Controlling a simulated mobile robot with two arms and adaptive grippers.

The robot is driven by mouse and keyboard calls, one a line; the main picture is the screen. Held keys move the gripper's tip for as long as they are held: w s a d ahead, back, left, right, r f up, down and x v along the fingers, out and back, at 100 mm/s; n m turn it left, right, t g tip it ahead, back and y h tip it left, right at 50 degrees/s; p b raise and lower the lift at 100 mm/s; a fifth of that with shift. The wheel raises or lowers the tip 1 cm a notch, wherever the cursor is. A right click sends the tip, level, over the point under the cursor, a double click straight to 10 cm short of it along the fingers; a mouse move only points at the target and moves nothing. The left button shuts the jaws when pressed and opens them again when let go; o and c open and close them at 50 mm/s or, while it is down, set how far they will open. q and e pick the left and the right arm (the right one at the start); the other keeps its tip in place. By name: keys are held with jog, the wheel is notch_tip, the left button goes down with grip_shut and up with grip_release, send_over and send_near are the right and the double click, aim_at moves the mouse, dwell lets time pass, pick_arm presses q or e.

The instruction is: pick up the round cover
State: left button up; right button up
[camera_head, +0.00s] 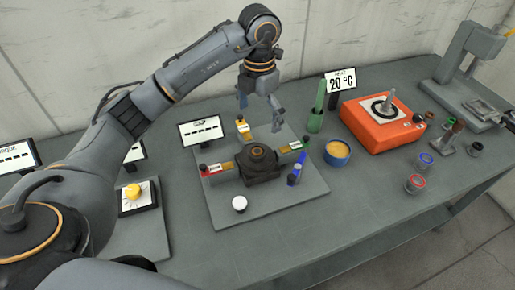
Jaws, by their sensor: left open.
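A dark round piece (257,156), which looks like the round cover, sits on a black block in the middle of a grey square plate (230,213). Several small coloured clamps or arms surround it, with yellow, red, green and blue parts. My left gripper (261,113) hangs over the back of the plate, pointing down with its fingers apart. It is empty and appears above and behind the dark round piece, not touching it. My right gripper is not in view.
A white knob (239,203) stands at the plate's front. A small screen (200,131) stands behind left. The table front (350,215) is clear.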

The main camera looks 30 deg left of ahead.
pick_arm(q)
jog(key=p, duration=0.1)
send_over(257, 151)
jog(key=f, duration=0.6)
jog(key=shift+d+f, duration=0.2)
jog(key=shift+f, duration=0.45)
jog(key=shift+f+p, duration=0.2)
jog(key=shift+p, duration=0.25)
jog(key=f+p, duration=0.2)
jog(key=f, duration=0.1)
jog(key=shift+a+f, duration=0.2)
jog(key=shift+f, duration=0.7)
jog(key=c, duration=2)
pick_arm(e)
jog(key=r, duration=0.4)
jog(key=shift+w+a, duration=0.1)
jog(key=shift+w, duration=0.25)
